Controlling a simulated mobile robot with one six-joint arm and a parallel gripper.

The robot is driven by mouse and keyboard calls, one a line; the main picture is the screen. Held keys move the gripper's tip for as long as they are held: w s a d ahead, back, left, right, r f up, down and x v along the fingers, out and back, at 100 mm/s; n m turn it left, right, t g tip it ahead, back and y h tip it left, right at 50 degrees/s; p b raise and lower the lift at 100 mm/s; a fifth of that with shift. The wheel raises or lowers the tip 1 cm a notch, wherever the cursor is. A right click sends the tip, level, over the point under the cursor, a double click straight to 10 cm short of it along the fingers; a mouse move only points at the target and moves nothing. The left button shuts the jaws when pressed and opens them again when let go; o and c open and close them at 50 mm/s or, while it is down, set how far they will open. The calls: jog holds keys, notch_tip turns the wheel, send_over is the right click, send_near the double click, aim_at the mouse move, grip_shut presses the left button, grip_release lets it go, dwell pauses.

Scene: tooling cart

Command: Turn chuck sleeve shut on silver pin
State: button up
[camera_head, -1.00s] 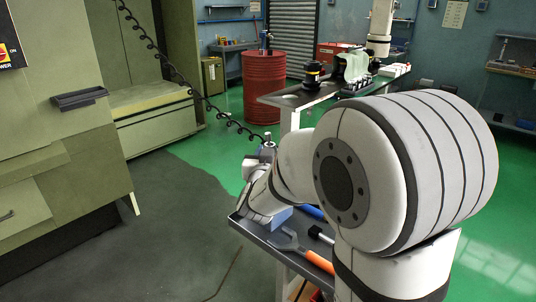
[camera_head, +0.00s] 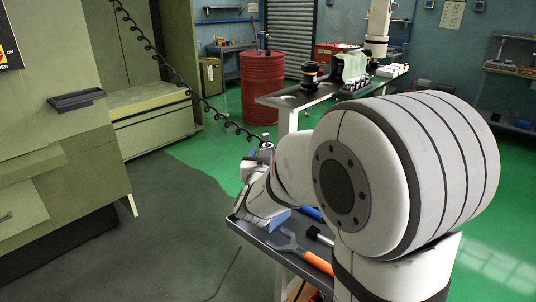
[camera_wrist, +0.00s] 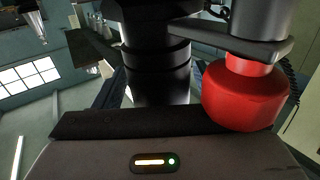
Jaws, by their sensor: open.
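In the wrist view a black, ringed cylinder (camera_wrist: 158,65) stands upright in the middle, just beyond the bar of my gripper; it looks like the chuck sleeve. My gripper (camera_wrist: 158,98) is open, its body across the bottom of that view, and the cylinder lies in front of it between the sides. I cannot tell whether the fingers touch it. The silver pin cannot be made out for certain. In the head view my wrist hides the chuck; a small silver and dark fitting (camera_head: 267,146) shows above it.
A red rounded part (camera_wrist: 243,95) hangs close on the right in the wrist view, below a grey bracket (camera_wrist: 230,42). On the cart (camera_head: 245,228) lie a wrench with an orange handle (camera_head: 300,250) and a black-headed tool (camera_head: 318,235). A coiled black cord (camera_head: 185,80) hangs nearby.

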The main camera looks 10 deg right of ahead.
jog(key=v, duration=0.7)
jog(key=shift+s, duration=0.25)
jog(key=shift+r, duration=0.1)
jog(key=s+a+f+n+g+y+p, duration=0.2)
jog(key=s+a+n+g+y+p, duration=0.25)
jog(key=s+g+y, duration=0.3)
jog(key=s+d+g+p, duration=0.2)
jog(key=s+d+g, duration=0.1)
jog(key=s, duration=0.4)
jog(key=s+d+g+h+p, duration=0.1)
jog(key=s+d+g, duration=0.2)
jog(key=s, duration=0.5)
jog(key=shift+g+p, duration=0.35)
jog(key=shift+p, duration=0.05)
